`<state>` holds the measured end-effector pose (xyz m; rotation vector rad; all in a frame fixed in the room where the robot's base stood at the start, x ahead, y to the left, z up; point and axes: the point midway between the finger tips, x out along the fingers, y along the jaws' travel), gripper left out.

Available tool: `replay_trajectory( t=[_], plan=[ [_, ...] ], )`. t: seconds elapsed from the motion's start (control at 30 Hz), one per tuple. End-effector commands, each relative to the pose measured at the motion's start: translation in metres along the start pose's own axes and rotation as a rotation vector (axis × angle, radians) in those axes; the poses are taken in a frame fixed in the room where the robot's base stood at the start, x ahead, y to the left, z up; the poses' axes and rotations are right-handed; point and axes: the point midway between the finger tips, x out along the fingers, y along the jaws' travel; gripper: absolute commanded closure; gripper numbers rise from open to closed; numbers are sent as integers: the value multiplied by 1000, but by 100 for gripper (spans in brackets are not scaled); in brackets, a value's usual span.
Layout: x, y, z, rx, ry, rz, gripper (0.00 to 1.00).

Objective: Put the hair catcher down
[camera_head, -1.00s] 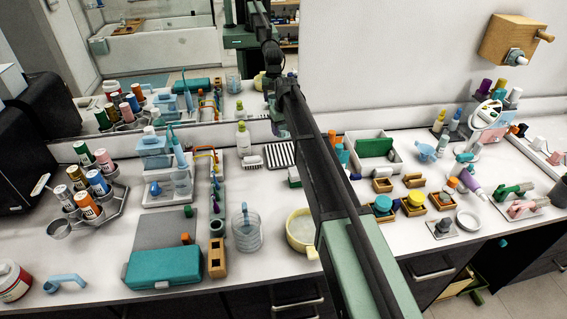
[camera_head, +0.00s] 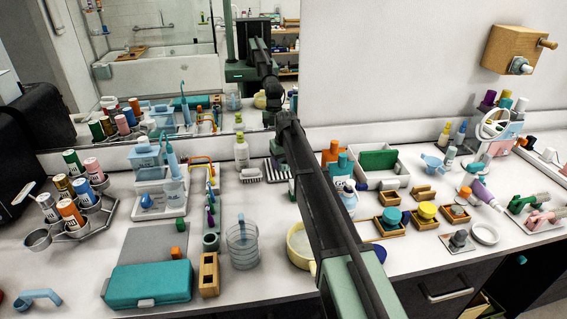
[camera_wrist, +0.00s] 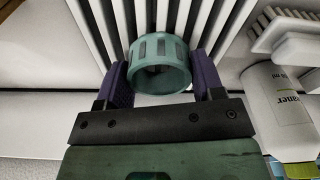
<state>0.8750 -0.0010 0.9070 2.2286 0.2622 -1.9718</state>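The hair catcher (camera_wrist: 160,64) is a short green ring with slots in its wall. In the wrist view it sits between the two purple fingers of my gripper (camera_wrist: 161,80), which press on its left and right sides. Behind it is a white slatted rack (camera_wrist: 93,35), which also shows in the head view (camera_head: 279,172) beside my arm. I cannot tell whether the hair catcher touches the slats. In the head view my arm hides the gripper and the hair catcher.
A white bottle (camera_wrist: 281,105) and a white brush (camera_wrist: 290,45) are close to the right of my gripper. The bottle also stands left of the rack in the head view (camera_head: 241,154). A clear cup (camera_head: 242,247) and yellow bowl (camera_head: 298,246) are nearer the front. A mirror stands behind.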

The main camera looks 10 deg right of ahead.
Motion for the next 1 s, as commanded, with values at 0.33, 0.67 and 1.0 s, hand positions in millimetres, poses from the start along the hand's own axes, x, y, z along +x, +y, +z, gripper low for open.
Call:
replay_trajectory(
  t=[0.33,0.67,1.0],
  plan=[
    [0,0,0,0,0,0,15],
    [-40,0,-1,0,0,0,15],
    [-121,0,-1,0,0,0,15]
  ],
)
